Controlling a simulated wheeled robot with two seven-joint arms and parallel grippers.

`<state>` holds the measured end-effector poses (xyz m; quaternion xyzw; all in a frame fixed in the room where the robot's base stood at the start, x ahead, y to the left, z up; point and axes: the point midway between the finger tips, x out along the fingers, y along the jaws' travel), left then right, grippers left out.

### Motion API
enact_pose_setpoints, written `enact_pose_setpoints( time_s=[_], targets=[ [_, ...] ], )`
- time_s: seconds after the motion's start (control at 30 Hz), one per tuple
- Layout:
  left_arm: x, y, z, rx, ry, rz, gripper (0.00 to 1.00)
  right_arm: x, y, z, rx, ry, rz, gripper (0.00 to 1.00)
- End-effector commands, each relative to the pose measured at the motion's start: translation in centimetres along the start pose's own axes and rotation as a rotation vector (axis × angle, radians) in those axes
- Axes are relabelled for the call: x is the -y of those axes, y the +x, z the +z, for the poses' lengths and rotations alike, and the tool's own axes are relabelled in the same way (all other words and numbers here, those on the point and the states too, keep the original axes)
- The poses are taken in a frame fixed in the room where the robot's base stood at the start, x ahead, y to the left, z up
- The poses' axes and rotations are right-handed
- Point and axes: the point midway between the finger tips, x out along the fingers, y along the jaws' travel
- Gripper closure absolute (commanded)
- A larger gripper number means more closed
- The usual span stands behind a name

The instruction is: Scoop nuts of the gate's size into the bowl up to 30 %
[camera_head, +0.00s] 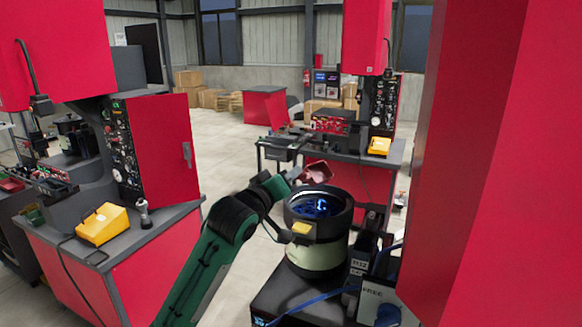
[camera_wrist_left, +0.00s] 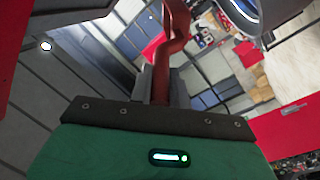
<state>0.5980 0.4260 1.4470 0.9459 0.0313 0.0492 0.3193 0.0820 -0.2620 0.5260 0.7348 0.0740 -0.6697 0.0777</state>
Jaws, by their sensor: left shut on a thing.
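The bowl (camera_head: 318,255), a round feeder with a dark rim and pale body, stands on a dark base in the head view. Bluish light shows inside it; individual nuts cannot be made out. My left gripper (camera_head: 283,186) is shut on a red scoop (camera_head: 318,173) just above the bowl's far left rim. In the left wrist view the scoop's red handle (camera_wrist_left: 163,78) stands up between the fingers, and part of the bowl's rim (camera_wrist_left: 255,18) shows at top right. Whether the scoop holds nuts cannot be told. My right gripper is not in view.
Labelled dark bins (camera_head: 360,263) and a blue cable (camera_head: 300,305) lie close right of the bowl. A large red panel (camera_head: 500,170) blocks the right side. A red machine bench (camera_head: 150,235) stands at left. Open floor (camera_head: 230,155) lies behind my left arm.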

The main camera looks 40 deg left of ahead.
Motion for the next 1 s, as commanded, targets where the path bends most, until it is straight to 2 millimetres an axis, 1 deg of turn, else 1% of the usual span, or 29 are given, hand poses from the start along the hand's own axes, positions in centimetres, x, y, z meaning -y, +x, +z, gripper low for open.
enact_pose_setpoints(
  time_s=[0.03,0.17,0.3,0.4,0.5,0.63,0.8,1.0],
  targets=[
    [-0.5,0.1,-0.9,0.006,-0.036,-0.009,1.0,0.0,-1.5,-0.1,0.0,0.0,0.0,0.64],
    [-0.5,0.2,-1.4,0.027,-0.12,-0.033,1.0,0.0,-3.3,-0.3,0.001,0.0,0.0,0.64],
    [-0.6,0.5,-2.3,0.054,-0.247,-0.065,1.0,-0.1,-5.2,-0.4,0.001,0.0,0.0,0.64],
    [-0.2,0.7,-2.6,0.08,-0.369,-0.094,1.0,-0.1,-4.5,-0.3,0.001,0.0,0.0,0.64],
    [-0.3,0.9,-3.4,0.109,-0.486,-0.126,1.0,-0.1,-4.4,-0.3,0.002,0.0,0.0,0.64],
    [-0.2,1.1,-4.1,0.137,-0.6,-0.16,1.0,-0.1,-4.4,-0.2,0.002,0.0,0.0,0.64],
    [-0.2,1.1,-4.4,0.152,-0.66,-0.178,1.0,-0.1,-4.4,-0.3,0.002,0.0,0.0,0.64],
    [-0.2,1.1,-4.4,0.153,-0.661,-0.179,1.0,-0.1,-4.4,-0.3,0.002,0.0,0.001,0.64]
  ],
)
